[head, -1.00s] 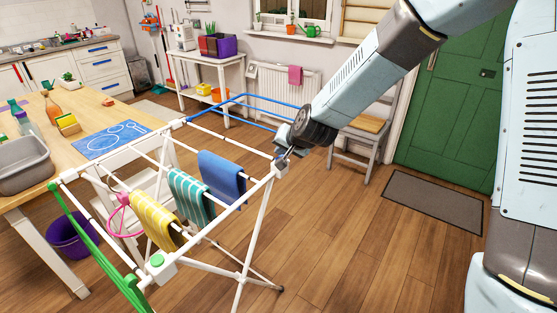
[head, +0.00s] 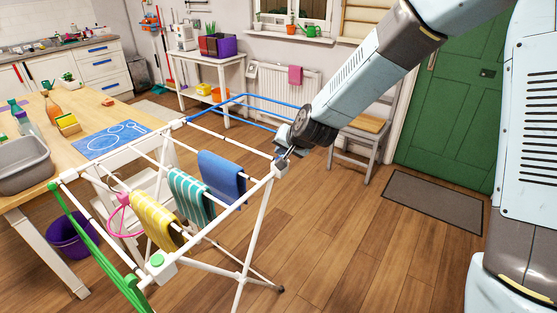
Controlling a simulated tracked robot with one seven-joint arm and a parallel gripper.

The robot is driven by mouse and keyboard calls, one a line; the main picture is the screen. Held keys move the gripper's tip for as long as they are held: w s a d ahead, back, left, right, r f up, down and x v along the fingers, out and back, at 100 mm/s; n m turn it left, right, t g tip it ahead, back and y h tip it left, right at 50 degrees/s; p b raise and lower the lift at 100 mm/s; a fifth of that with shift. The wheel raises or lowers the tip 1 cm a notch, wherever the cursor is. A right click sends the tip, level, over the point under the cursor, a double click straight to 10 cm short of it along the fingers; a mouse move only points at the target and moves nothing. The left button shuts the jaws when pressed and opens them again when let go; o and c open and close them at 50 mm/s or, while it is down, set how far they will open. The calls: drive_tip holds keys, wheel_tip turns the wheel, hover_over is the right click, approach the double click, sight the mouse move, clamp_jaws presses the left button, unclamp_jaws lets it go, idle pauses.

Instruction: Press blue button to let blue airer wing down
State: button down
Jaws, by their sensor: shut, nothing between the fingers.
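The white clothes airer (head: 262,205) stands on the wooden floor in the head view. Its blue wing (head: 243,96) sticks out from the far end, roughly level. My gripper (head: 284,154) is shut and empty, pointing down at the airer's far right corner bracket (head: 281,169). The blue button is not visible; my gripper and wrist cover the top of that corner. I cannot tell whether the fingertips touch it. At the near end, the green wing (head: 80,222) slopes downward, and a green button (head: 157,260) sits on the near corner bracket.
Blue, striped and yellow cloths (head: 221,178) hang on the airer's rails. A wooden table (head: 60,185) stands close on the left. A chair (head: 362,128) is behind my arm, near the radiator (head: 283,90). The floor to the right is clear up to the doormat (head: 432,200).

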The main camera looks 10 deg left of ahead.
drive_tip(key=shift+f, duration=0.1)
drive_tip(key=shift+s+f, duration=0.1)
drive_tip(key=shift+f, duration=0.15)
drive_tip(key=shift+f, duration=0.4)
idle(1.0)
drive_tip(key=shift+r, duration=3.35)
